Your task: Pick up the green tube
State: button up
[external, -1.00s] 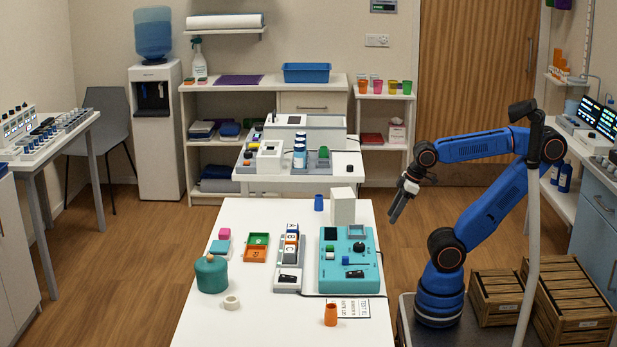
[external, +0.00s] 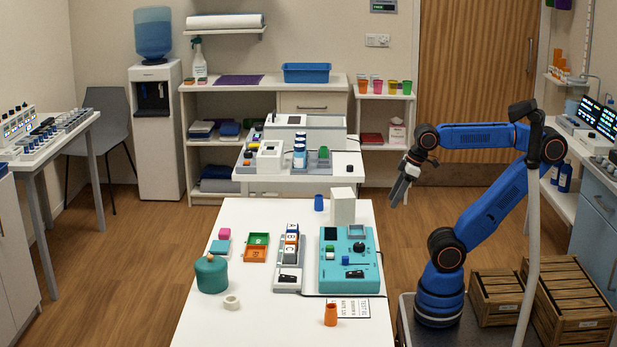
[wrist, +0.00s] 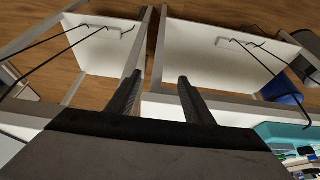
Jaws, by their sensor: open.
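My gripper (external: 399,197) is open and empty in the external view, held in the air beyond the right edge of the white table (external: 225,320). In the wrist view its two dark fingers (wrist: 157,88) stand apart with nothing between them. I cannot clearly pick out a green tube. A small green piece (external: 324,153) shows on the rear bench, but its shape is too small to tell. A green cup (external: 408,87) stands on the back shelf. A blue tube-like piece (external: 319,203) and an orange one (external: 331,315) stand on the white table.
A teal device (external: 333,274), a white box (external: 342,206), a teal canister (external: 211,274), a white ring (external: 232,302) and small trays (external: 255,254) are on the white table. Wooden crates (external: 575,305) stand right of my base. The wrist view shows white shelving (wrist: 110,50) and dark cables.

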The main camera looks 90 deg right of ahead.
notch_tip(320, 180, up, 33)
jog(key=w+d+m+g+h, duration=0.1)
jog(key=w+d+m, duration=0.25)
jog(key=w, duration=0.35)
jog(key=w+d+m+g+h, duration=0.1)
jog(key=w+d+m, duration=0.2)
jog(key=w+m, duration=0.25)
jog(key=m+g+h, duration=0.2)
jog(key=m+g, duration=0.1)
jog(key=m, duration=0.6)
send_over(324, 147)
jog(key=a, duration=0.8)
notch_tip(324, 147, down, 6)
jog(key=x, duration=1.1)
jog(key=d+x, duration=0.1)
jog(key=x, duration=0.5)
jog(key=shift+w, duration=0.2)
jog(key=shift+c, duration=0.4)
jog(key=shift+r, duration=0.1)
jog(key=c, duration=1)
